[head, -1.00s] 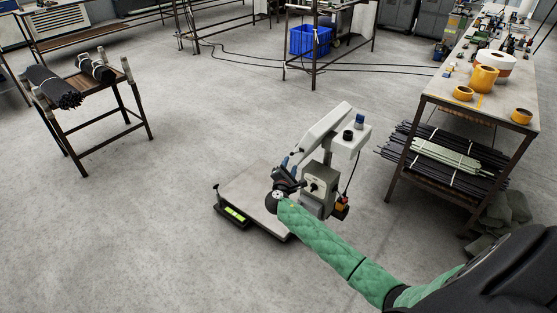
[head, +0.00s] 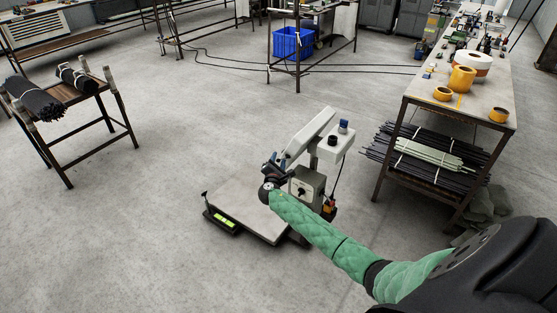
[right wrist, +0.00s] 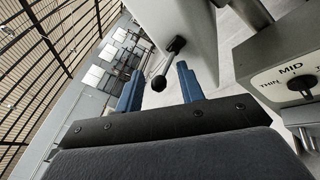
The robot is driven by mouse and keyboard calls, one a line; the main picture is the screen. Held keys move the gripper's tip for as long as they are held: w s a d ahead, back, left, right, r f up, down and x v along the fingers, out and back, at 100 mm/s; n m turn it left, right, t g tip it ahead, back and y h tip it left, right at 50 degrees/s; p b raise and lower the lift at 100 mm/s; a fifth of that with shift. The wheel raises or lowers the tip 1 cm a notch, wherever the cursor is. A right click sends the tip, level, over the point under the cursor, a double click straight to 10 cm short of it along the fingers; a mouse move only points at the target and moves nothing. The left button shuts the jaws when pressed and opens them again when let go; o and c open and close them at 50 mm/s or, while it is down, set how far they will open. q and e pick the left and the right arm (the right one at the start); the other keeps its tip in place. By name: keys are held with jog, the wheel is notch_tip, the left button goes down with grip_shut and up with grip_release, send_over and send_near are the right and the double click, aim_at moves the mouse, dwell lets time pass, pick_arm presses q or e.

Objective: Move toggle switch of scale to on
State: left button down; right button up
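The scale (head: 238,202) stands on the floor in the middle of the head view, with a flat platform, a lit green display at its front left and a grey box with a pale angled arm on its right side. My right gripper (head: 276,160) is beside the box, above the platform. In the right wrist view, a toggle switch (right wrist: 160,80) with a metal stem and black ball knob sticks out of a pale housing. Its knob sits between the open blue fingers of my gripper (right wrist: 158,72), with gaps visible on both sides. My left gripper is out of view.
A grey box with a THIN/MID dial (right wrist: 300,86) lies close on the right in the wrist view. A workbench (head: 432,97) with tape rolls and rod bundles stands right, a small rod-loaded table (head: 84,84) left. The floor left of the scale is clear.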

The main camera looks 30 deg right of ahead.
jog(key=shift+w+d, duration=0.1)
grip_shut()
